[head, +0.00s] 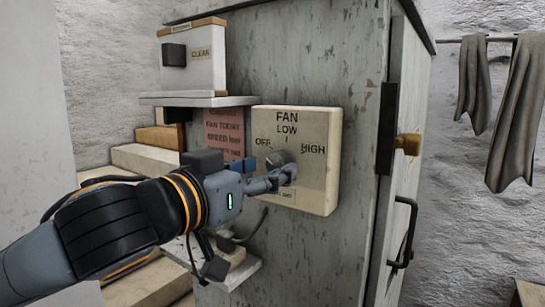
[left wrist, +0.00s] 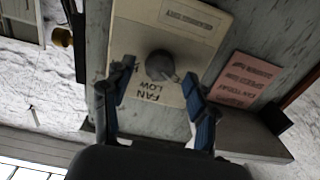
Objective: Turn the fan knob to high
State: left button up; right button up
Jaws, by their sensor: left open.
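The fan panel (head: 318,180) is a cream box on the side of a worn grey cabinet, marked FAN, LOW, OFF and HIGH. Its round grey knob (head: 280,158) is partly hidden by my left gripper (head: 275,176) in the head view. In the left wrist view the panel shows upside down, and the knob (left wrist: 160,65) lies between the two spread fingers of my left gripper (left wrist: 158,76). A small pointer on the knob seems to aim to the lower right there, between OFF and LOW. I cannot tell whether a finger touches the knob. My right gripper is out of view.
A pink notice (head: 224,132) hangs left of the panel, under a shelf (head: 198,101) with a white box (head: 192,62) marked CLEAN. The cabinet door with a brass knob (head: 408,144) and black handle (head: 403,232) is to the right. Grey cloths (head: 515,110) hang beyond.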

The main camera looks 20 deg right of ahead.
pick_arm(q)
jog(key=shift+x, duration=1.3)
jog(key=shift+a, duration=0.1)
jog(key=c, duration=1.1)
jog(key=shift+c, duration=0.2)
